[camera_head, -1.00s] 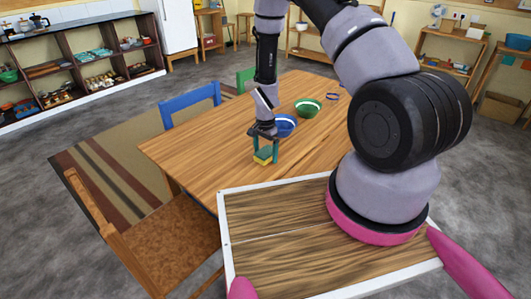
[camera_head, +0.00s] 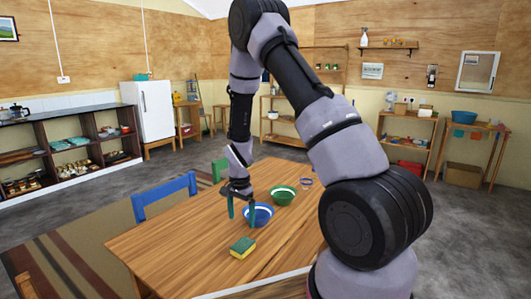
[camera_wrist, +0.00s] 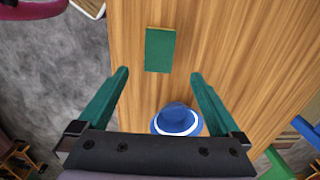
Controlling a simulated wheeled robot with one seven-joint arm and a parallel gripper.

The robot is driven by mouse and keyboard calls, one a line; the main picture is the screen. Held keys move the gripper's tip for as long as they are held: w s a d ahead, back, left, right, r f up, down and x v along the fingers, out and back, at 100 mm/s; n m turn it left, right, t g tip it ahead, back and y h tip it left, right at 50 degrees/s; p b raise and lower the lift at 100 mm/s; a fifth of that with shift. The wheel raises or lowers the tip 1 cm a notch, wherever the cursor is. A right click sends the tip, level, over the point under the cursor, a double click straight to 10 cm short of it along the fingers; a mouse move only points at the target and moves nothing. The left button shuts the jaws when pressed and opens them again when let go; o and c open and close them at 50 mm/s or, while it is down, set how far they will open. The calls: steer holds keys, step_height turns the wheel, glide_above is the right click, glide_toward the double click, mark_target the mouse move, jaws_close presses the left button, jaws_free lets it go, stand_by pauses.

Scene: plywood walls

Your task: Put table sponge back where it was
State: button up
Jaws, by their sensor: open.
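The sponge (camera_head: 243,247), yellow below and green on top, lies flat on the wooden table (camera_head: 185,250) near its front part.
A green bowl (camera_head: 283,195) stands farther back. Blue (camera_head: 166,193) and green chairs stand along the table's left side. Shelves (camera_head: 60,160) and a fridge (camera_head: 150,110) stand beyond.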

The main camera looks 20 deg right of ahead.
steer(key=s+d+r+n+t+y, duration=0.1)
steer(key=s+d+r+t, duration=0.1)
steer(key=r, duration=1.2)
steer(key=s+d+r+n+t, duration=0.1)
steer(key=s+r+n, duration=0.15)
steer(key=r, duration=1.15)
steer(key=s+d+r+n+t, duration=0.1)
steer(key=s+r+t, duration=0.1)
steer(key=s+r, duration=0.5)
steer(key=s+d+r+n+t+y, duration=0.1)
steer(key=s+r+n+t, duration=0.1)
steer(key=s+r, duration=0.5)
steer(key=s, duration=0.4)
steer(key=shift+d, duration=0.4)
